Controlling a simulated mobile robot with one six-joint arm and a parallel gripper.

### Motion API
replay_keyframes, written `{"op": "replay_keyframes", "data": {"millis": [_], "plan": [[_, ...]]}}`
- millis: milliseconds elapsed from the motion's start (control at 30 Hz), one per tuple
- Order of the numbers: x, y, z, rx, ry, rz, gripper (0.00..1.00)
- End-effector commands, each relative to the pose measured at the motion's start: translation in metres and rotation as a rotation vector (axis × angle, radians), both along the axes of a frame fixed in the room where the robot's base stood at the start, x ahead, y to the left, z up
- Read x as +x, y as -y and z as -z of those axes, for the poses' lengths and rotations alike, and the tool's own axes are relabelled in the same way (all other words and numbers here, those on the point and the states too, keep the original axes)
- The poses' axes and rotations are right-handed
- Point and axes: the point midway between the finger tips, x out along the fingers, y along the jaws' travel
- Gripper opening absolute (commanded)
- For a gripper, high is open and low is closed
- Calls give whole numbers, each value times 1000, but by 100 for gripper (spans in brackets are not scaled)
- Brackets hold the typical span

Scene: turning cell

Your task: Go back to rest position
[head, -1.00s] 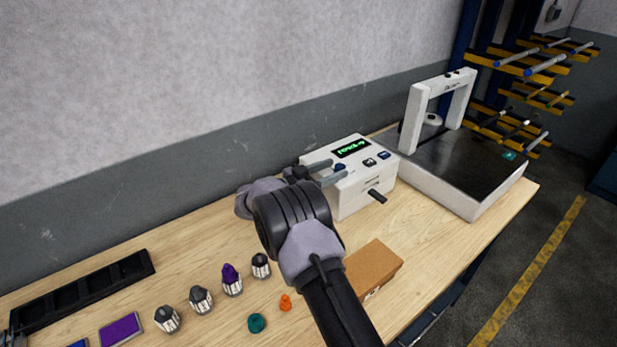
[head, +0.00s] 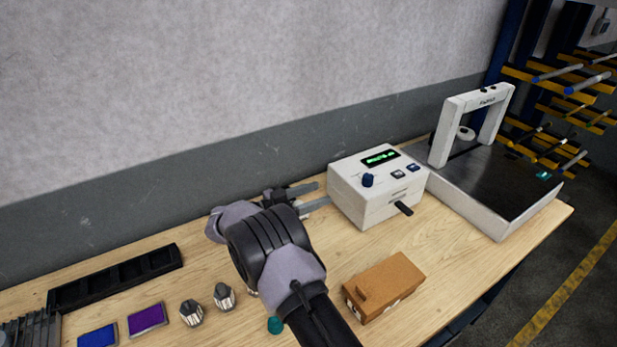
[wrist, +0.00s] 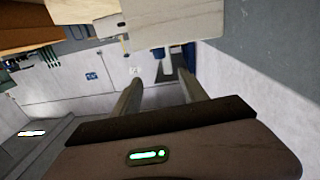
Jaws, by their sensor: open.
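My gripper (head: 312,197) is open and empty in the head view. Its two grey fingers point right, toward the left side of the white control box (head: 375,205), with a small gap between them and the box. My arm reaches up from the bottom of the head view over the wooden bench (head: 225,260). In the wrist view, the two fingers (wrist: 158,88) stand apart with nothing between them. A pale box-like shape shows upside down beyond them at the top of that view.
A brown box (head: 385,287) lies right of my arm. A white framed machine (head: 480,170) stands at the back right. Grey-tipped pieces (head: 224,296), purple (head: 147,319) and blue (head: 98,336) pads and a black tray (head: 115,278) lie on the left.

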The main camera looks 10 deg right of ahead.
Motion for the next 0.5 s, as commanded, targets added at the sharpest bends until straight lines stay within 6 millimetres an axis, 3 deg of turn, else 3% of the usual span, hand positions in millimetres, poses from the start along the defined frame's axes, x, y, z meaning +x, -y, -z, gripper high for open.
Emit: {"op": "replay_keyframes", "data": {"millis": [100,167,267,367,433,500], "plan": [[2,1,-3,9,11,-7,51],[11,5,-17,46,57,-39,51],[42,17,-70,190,213,-191,51],[67,20,-141,377,351,-438,51],[67,12,-186,497,388,-623,51],[49,-2,-222,606,373,-803,51]]}}
